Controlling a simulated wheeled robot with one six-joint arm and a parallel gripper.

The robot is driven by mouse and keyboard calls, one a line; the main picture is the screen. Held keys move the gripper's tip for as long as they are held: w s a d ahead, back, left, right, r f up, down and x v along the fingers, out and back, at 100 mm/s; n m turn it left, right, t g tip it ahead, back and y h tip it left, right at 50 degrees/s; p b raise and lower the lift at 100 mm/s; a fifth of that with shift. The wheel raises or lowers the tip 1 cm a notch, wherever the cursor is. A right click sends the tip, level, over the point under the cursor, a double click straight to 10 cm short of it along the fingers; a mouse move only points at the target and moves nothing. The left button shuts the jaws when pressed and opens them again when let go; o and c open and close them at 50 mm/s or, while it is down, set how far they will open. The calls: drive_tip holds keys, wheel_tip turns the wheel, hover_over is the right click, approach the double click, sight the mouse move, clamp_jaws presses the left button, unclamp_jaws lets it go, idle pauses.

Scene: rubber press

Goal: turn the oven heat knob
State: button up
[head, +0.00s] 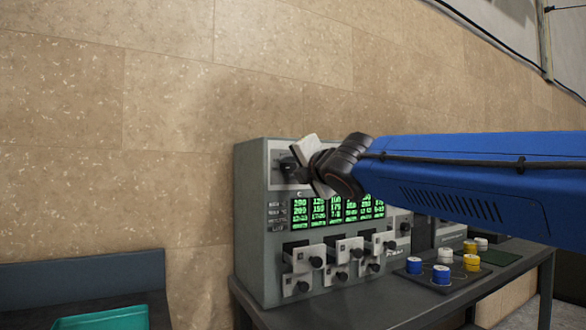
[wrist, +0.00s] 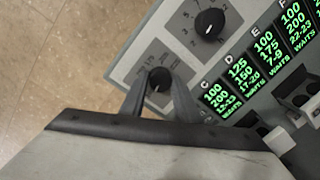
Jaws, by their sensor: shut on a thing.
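A grey control cabinet (head: 252,225) stands on a dark bench, with a light dial plate at its top left. In the wrist view a small round black knob (wrist: 160,79) sits on that plate, with scale marks around it. My gripper (wrist: 159,86) has one finger on each side of this knob and is shut on it. A second, larger black knob (wrist: 209,23) sits free, up and to the right.
Green-lit displays (head: 337,210) lie below the dial plate. Several small drawers (head: 303,257) with black knobs stick out below them. Blue, white and yellow spools (head: 442,273) stand on the bench at right. A teal tray (head: 100,319) is at lower left.

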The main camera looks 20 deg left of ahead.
drive_tip(key=m, duration=0.7)
drive_tip(key=shift+m+g, duration=0.4)
drive_tip(key=m, duration=0.4)
drive_tip(key=shift+w+g, duration=0.1)
drive_tip(key=shift+g, duration=0.2)
drive_tip(key=shift+m, duration=1.3)
drive_tip(key=shift+g, duration=0.3)
drive_tip(key=o, duration=1)
drive_tip(key=shift+d, duration=0.1)
drive_tip(key=shift+o, duration=0.2)
drive_tip(key=shift+d+r, duration=0.1)
